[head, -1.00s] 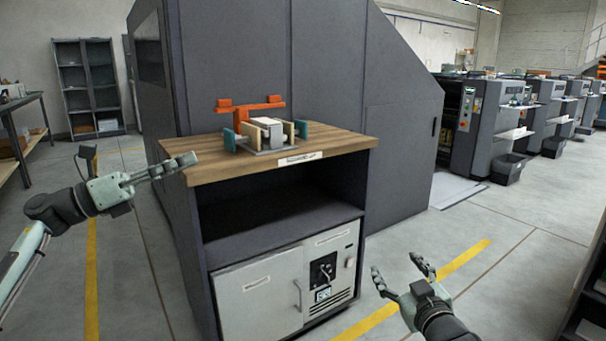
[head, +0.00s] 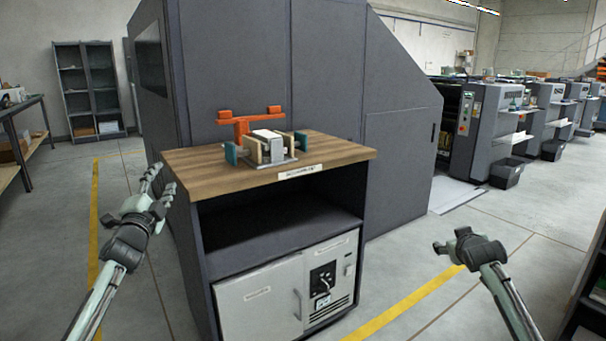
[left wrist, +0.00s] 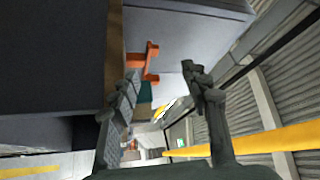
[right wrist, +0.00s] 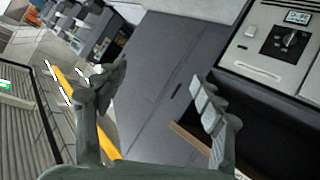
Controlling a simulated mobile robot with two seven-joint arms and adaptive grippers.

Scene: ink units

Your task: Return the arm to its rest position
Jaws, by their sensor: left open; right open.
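My left gripper (head: 158,188) is open and empty, just left of the wooden-topped cabinet's left edge in the head view. Its two spread fingers also show in the left wrist view (left wrist: 160,90), with nothing between them. My right gripper (head: 452,246) is above the floor right of the cabinet, apart from it. In the right wrist view its fingers (right wrist: 165,85) stand apart and hold nothing. A fixture with teal ends and pale blocks (head: 266,147) sits on the wooden top (head: 205,165), with an orange bracket (head: 240,125) behind it.
The cabinet has an open dark shelf (head: 280,235) above grey doors (head: 262,300). A large dark machine housing (head: 240,60) stands behind it. Printing machines (head: 480,125) line the right back.

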